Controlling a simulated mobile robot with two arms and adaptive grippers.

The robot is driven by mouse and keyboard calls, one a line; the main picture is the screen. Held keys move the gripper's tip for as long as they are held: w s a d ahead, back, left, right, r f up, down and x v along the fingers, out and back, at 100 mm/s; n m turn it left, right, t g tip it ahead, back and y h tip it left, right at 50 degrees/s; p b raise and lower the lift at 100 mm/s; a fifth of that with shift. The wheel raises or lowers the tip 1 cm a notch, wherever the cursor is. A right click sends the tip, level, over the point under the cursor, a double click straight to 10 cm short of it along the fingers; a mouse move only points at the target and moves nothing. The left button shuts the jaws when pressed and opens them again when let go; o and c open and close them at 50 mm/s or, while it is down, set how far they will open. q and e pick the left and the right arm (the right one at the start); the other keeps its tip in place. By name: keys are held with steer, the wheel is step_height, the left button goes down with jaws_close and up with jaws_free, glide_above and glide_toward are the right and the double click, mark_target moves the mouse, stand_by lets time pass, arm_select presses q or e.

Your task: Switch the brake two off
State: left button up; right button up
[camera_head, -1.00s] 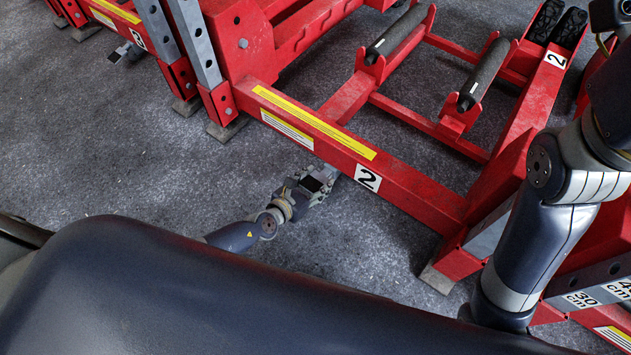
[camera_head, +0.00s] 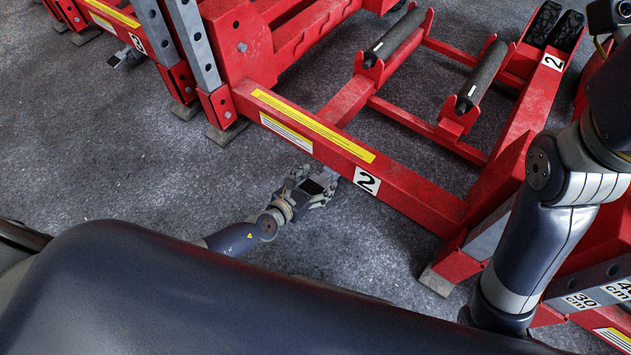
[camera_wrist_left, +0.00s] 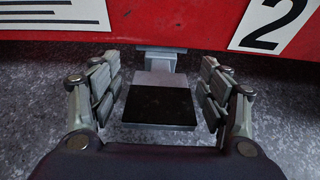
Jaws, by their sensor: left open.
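The brake two pedal (camera_wrist_left: 160,101) is a grey metal lever with a black pad, sticking out from under the red beam marked 2 (camera_wrist_left: 268,28) in the left wrist view. In the head view the pedal (camera_head: 318,185) sits beside the "2" label. My left gripper (camera_wrist_left: 161,98) is open, with one finger on each side of the pedal and a gap visible on both sides. It also shows in the head view (camera_head: 322,186), low over the floor. My right arm (camera_head: 560,200) comes down at the right; its gripper is out of view.
The grey floor (camera_head: 120,150) is clear at the left.

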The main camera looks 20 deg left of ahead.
arm_select(q)
steer(key=shift+s+f, duration=0.1)
steer(key=shift+s, duration=0.05)
steer(key=shift+s+a, duration=0.1)
steer(key=shift+s, duration=0.2)
steer(key=v, duration=1.1)
steer(key=shift+r, duration=0.25)
